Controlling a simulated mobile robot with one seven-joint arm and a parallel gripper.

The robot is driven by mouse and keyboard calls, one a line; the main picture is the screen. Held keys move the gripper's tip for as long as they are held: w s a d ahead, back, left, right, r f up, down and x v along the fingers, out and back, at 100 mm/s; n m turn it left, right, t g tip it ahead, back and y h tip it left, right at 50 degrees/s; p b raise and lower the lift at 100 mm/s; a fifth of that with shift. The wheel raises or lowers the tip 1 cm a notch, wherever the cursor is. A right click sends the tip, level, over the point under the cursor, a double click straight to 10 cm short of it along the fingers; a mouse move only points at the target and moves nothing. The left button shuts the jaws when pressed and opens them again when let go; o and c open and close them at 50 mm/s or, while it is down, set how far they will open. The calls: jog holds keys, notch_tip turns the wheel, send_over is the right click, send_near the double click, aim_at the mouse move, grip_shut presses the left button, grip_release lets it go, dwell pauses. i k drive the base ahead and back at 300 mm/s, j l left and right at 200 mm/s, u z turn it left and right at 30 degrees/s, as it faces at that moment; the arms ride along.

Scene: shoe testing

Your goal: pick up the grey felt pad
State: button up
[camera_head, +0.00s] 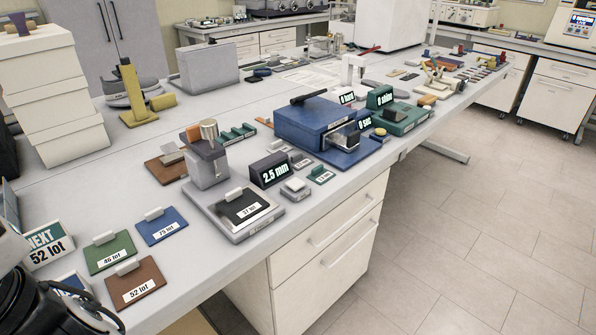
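A dark grey pad (237,204) with a white grip block on top and a white lot label lies flat on a light grey plate (233,233). It looks like the grey felt pad, though its material cannot be told from here. The plate belongs to a thickness gauge with a grey column (207,170) just behind it and a "2.5 mm" display (270,170) to the right. Dark parts of my arm show at the bottom left corner. My gripper's fingers are not in view, and nothing visible touches the dark grey pad.
Similar pads lie left of the gauge: green (111,258), blue (172,225) and brown (148,291). A "NEXT 52 lot" sign (48,248) stands left. Small labelled blocks (295,188) sit right of the plate. A blue machine (312,122) stands farther right. The bench's front edge is close.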

aim_at(299, 161)
jog(key=i+l+u, duration=0.15)
jog(key=l+u, duration=0.4)
jog(key=l, duration=0.2)
jog(key=i+l+u, duration=0.15)
jog(key=l+u, duration=0.15)
jog(key=i+l, duration=0.1)
jog(key=i, duration=0.85)
